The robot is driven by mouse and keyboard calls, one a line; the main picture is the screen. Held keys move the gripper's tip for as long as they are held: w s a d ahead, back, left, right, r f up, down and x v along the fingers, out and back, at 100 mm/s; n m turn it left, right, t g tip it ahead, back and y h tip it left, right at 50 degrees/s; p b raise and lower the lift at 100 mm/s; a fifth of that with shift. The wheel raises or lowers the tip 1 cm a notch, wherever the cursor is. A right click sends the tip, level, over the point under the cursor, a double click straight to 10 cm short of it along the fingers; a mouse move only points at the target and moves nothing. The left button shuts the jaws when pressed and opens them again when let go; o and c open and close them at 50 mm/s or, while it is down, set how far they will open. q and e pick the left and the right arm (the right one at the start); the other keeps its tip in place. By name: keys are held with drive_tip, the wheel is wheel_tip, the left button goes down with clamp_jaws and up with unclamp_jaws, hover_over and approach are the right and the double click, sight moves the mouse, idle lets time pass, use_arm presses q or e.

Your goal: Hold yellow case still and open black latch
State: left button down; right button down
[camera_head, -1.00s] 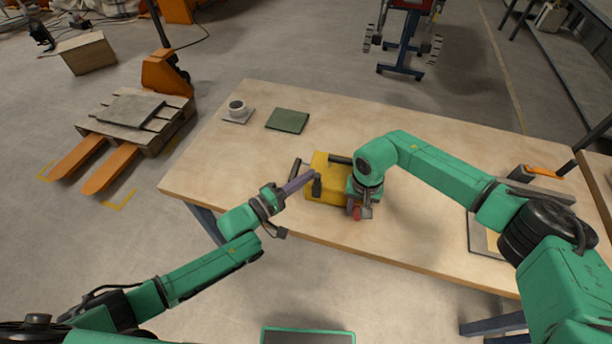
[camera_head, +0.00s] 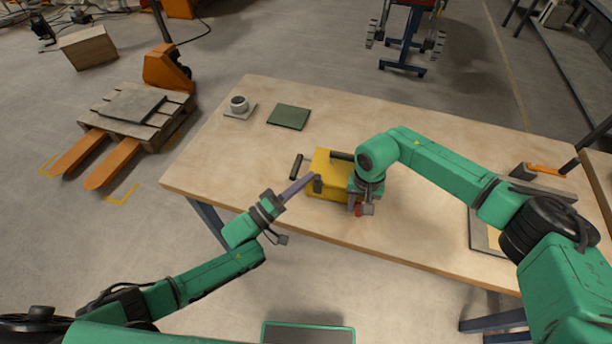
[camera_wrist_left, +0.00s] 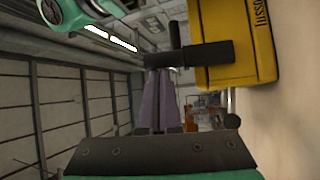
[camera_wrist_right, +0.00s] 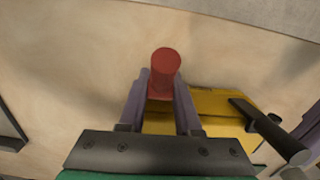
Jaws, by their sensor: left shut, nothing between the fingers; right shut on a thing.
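The yellow case (camera_head: 322,161) lies on the wooden table; its side also shows in the left wrist view (camera_wrist_left: 237,74). A short black latch (camera_head: 317,186) stands out at its near left corner. My left gripper (camera_head: 314,177) is shut and empty, its tips close beside the latch; in the left wrist view a black cylinder (camera_wrist_left: 208,54) lies just past the tips. Whether they touch is unclear. My right gripper (camera_wrist_right: 160,88) is shut on a red knob (camera_wrist_right: 165,64) at the case's right end. My right wrist hides that end in the head view.
A separate-looking black bar (camera_head: 296,167) is left of the case. Farther back are a green mat (camera_head: 289,117) and a grey cup (camera_head: 238,104). A flat tray (camera_head: 481,236) lies at the right. The table's front edge is close to the case.

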sight(319, 185)
use_arm(q)
drive_tip(key=shift+m+h, duration=0.4)
drive_tip(key=shift+h, duration=0.1)
drive_tip(key=shift+s+a+f, duration=0.15)
drive_tip(key=shift+s+f, duration=0.45)
drive_tip(key=shift+s, duration=0.4)
drive_tip(key=shift+s+a+f, duration=0.1)
drive_tip(key=shift+s+f, duration=0.5)
drive_tip(key=shift+s, duration=0.35)
use_arm(e)
drive_tip(key=shift+a, duration=0.15)
drive_tip(key=shift+r, duration=0.1)
use_arm(q)
drive_tip(key=s+a+f, duration=0.1)
drive_tip(key=a+f, duration=0.2)
drive_tip(key=a, duration=0.6)
drive_tip(key=shift+s, duration=0.3)
